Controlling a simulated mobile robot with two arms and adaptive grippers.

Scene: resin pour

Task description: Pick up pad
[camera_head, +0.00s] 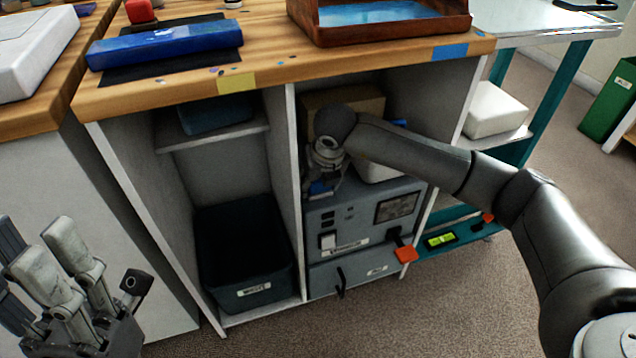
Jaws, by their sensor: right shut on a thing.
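My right gripper (324,180) reaches into the right bay of the cabinet under the bench, above the grey machine's top. It is shut on a small blue thing (320,189), which may be the pad. The fingers and wrist hide most of it, so I cannot tell whether it touches the machine. My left gripper (92,268) is at the lower left, in front of the cabinet, with its fingers apart and nothing between them.
The grey machine (347,222) fills the lower right bay, with a cardboard box behind my forearm. A dark bin (248,290) stands in the left bay under a shelf (222,136). The wooden worktop (275,66) overhangs both bays. A divider (296,200) stands close left of my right gripper.

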